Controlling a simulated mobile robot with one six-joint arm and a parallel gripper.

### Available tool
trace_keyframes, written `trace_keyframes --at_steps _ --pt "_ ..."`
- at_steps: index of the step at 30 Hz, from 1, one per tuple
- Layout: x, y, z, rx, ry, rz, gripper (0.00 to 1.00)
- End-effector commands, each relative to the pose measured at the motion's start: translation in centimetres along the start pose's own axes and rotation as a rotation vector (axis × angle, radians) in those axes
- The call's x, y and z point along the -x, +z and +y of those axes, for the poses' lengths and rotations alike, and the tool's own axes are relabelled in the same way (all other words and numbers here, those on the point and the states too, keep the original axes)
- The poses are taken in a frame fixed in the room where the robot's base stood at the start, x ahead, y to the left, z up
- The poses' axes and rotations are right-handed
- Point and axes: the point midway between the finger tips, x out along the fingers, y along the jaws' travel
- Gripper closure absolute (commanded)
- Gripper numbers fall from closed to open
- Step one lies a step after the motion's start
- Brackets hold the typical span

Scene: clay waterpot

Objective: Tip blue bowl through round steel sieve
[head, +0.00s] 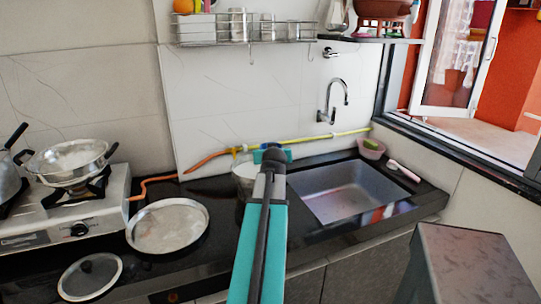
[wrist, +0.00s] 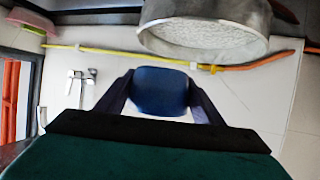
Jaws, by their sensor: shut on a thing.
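In the wrist view, which looks upside down, a small dark blue bowl (wrist: 160,90) sits between the two dark fingers of my gripper (wrist: 160,98). The gripper is shut on it. A round steel vessel (wrist: 150,14) is close by at the top of that view. A pale speckled surface, perhaps the sieve's mesh, shows inside its rim; I cannot tell sieve from pot. In the head view my gripper (head: 272,157) is over the counter, left of the sink.
The sink (head: 343,192) is right of my arm. A flat steel pan (head: 167,226) and a lid (head: 90,277) lie to the left, near the stove (head: 75,216) with its pan (head: 67,160). A yellow-orange hose (head: 305,139) runs along the wall below the tap (head: 332,102).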

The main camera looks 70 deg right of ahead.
Motion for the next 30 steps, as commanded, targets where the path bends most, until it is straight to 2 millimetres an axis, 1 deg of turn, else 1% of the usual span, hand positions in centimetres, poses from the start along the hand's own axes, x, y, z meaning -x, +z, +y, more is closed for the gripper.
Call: trace_keyframes --at_steps 3,18,22,30 --pt "0.4 -1.0 0.1 -0.005 -0.001 0.006 0.64" --pt "1.6 -3.8 0.1 -0.025 -0.01 0.021 0.64" --pt "1.8 -4.2 0.2 -0.028 -0.011 0.023 0.64" --pt "1.8 -4.1 0.2 -0.028 -0.011 0.023 0.64"
